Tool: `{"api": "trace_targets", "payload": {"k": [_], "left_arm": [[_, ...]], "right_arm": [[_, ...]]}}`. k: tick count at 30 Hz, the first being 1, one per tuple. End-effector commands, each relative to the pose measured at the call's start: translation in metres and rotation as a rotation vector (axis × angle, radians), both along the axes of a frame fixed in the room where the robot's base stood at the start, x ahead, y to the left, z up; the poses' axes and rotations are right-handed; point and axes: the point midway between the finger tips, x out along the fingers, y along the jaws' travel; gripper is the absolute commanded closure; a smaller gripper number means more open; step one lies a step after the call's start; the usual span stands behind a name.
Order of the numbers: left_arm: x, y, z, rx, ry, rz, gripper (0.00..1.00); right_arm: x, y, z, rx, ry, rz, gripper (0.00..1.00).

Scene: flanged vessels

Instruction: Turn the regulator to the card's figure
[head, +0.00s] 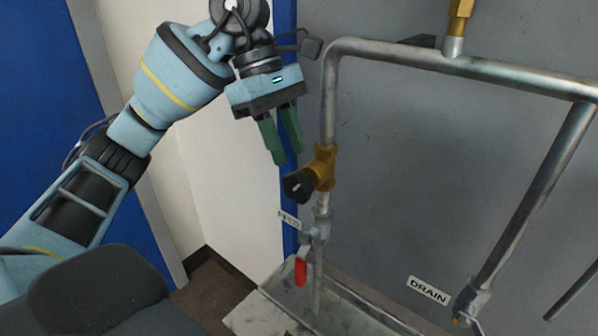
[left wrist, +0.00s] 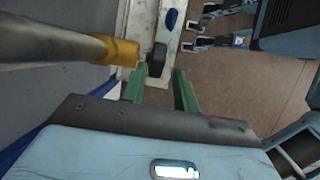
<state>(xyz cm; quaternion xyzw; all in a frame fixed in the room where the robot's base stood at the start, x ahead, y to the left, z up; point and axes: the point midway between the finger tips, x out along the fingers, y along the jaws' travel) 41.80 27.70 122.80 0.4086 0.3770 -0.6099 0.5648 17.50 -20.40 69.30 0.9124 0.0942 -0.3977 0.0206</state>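The regulator is a brass valve body (head: 325,166) on the upright pipe, with a black knob (head: 298,186) facing front left. My left gripper (head: 288,157) is above the knob, fingers pointing down and apart with nothing between them. In the left wrist view the black knob (left wrist: 158,59) lies just beyond the gap between the green fingertips (left wrist: 157,85), and the brass body (left wrist: 124,52) is left of it. The fingers look clear of the knob. No card with a figure can be made out.
Below the regulator are a small tag (head: 289,218) and a red-handled valve (head: 301,269). A DRAIN label (head: 428,290) is at lower right. A pipe (head: 470,66) runs across above, with a brass fitting (head: 460,14). The white wall (head: 222,170) is behind on the left.

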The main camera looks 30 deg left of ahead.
Motion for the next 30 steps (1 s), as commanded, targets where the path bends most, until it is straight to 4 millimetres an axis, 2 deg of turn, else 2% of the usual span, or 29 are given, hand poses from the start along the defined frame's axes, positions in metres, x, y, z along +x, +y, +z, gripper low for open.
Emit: {"api": "trace_targets", "payload": {"k": [1,3,10,15,23,30], "left_arm": [[0.000,-0.004,-0.011,-0.001,0.006,-0.004,0.70],[0.000,-0.008,-0.021,0.000,0.007,-0.004,0.70],[-0.001,-0.018,-0.044,-0.001,0.004,-0.003,0.70],[-0.002,-0.021,-0.051,0.000,0.001,0.000,0.70],[-0.002,-0.021,-0.051,0.000,0.000,0.000,0.70],[-0.002,-0.021,-0.051,0.000,0.000,-0.001,0.99]], "right_arm": [[-0.002,0.000,-0.003,0.001,0.006,-0.001,0.57],[-0.002,0.001,-0.004,0.002,0.008,-0.002,0.57],[0.000,0.004,-0.004,0.010,0.006,-0.010,0.57],[-0.001,0.005,-0.005,0.013,0.008,-0.012,0.57],[0.000,0.005,-0.004,0.012,0.007,-0.011,0.57],[0.000,0.003,-0.005,0.007,0.006,-0.005,0.57]]}}
